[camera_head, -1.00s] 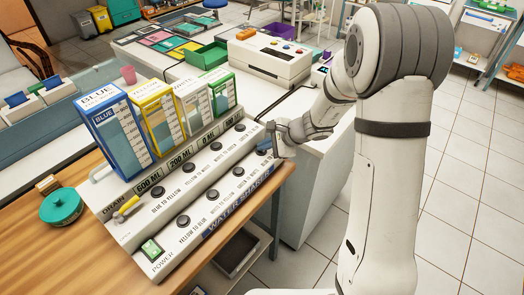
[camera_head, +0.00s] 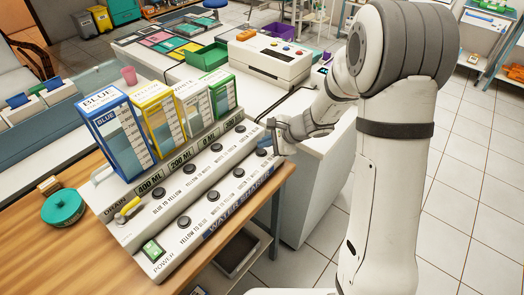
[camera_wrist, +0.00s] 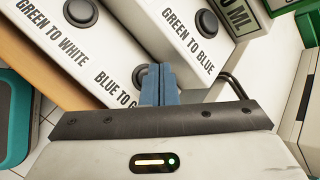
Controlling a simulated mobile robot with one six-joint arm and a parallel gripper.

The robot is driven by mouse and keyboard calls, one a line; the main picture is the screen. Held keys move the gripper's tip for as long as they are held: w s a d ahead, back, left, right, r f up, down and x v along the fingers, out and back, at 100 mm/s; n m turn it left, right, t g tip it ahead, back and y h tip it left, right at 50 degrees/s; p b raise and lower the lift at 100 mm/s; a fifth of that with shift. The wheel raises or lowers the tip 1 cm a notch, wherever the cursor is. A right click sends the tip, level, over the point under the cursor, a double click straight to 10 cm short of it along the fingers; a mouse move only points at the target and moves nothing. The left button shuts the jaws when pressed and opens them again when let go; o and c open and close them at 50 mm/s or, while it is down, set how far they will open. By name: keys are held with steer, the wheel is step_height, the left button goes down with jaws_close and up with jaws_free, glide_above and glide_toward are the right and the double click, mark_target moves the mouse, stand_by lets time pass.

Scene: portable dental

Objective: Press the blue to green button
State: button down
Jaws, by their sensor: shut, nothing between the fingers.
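The white WATER SHARE console (camera_head: 137,262) has two rows of round dark buttons. In the wrist view, the label reading "BLUE TO G" (camera_wrist: 116,86), cut off by my fingers, leads to a dark round button (camera_wrist: 140,74). My gripper (camera_wrist: 160,70) has its blue fingers shut and empty, right over that button and hiding most of it. Contact appears likely, but the tips' depth is hard to tell. In the head view, my gripper (camera_head: 266,143) is at the console's far right end. The blue container (camera_head: 118,138) stands behind a 400 ML display (camera_head: 150,185).
Yellow (camera_head: 157,127), white (camera_head: 194,110) and green (camera_head: 221,97) containers stand beside the blue one. In the wrist view, the green-to-blue button (camera_wrist: 207,23) and green-to-white button (camera_wrist: 80,12) are close by. A teal round container (camera_head: 62,208) sits on the wooden table.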

mark_target(265, 154)
steer(key=shift+r, duration=0.1)
steer(key=shift+r+p, duration=1.65)
steer(key=shift+r, duration=0.75)
